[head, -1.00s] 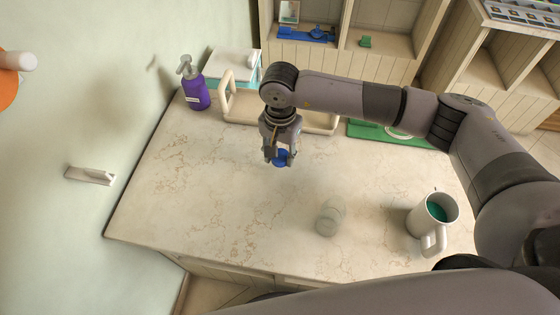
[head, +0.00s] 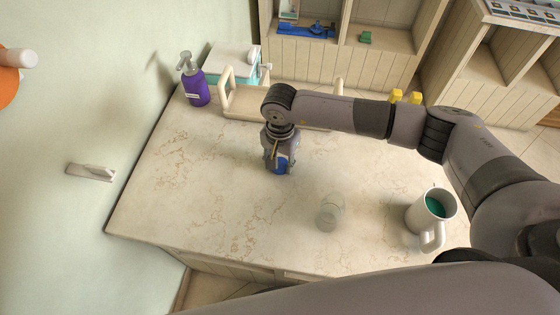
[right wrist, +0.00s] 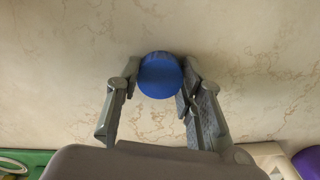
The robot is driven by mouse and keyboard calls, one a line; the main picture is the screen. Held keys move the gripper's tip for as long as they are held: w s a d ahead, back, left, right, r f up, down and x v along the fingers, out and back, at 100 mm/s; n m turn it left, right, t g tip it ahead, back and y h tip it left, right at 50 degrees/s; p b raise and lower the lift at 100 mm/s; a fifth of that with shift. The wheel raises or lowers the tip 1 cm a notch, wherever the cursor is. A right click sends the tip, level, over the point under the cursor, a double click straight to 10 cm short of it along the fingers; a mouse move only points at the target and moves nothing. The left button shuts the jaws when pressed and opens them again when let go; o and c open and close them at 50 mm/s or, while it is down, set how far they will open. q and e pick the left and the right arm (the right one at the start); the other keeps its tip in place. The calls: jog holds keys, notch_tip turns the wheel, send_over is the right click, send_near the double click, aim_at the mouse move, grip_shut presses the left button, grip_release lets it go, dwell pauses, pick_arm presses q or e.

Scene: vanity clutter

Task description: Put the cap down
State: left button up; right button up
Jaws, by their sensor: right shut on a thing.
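The blue cap (head: 281,167) is between the fingers of my right gripper (head: 279,162), over the back middle of the marble counter (head: 220,200). In the right wrist view the round cap (right wrist: 160,75) sits between both fingertips of the gripper (right wrist: 160,85), which is shut on it. The cap is close to the counter surface; I cannot tell whether it touches. A clear open jar (head: 330,212) stands on the counter to the right and nearer the front. My left gripper is not in view.
A white mug (head: 430,218) with green contents stands at the right. A purple pump bottle (head: 196,88), a beige tray (head: 245,108) and a teal-and-white box (head: 230,62) are at the back left. The counter's left and middle are clear. A wall borders the left.

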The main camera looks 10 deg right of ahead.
aim_at(280, 164)
jog(key=shift+f, duration=0.2)
jog(key=o, duration=1.3)
jog(key=shift+r, duration=0.1)
jog(key=shift+r, duration=0.2)
jog(key=shift+r+p, duration=0.35)
jog(key=shift+p, duration=0.3)
notch_tip(280, 164, up, 12)
jog(key=b, duration=0.3)
jog(key=shift+f+b, duration=0.2)
jog(key=shift+b, duration=0.1)
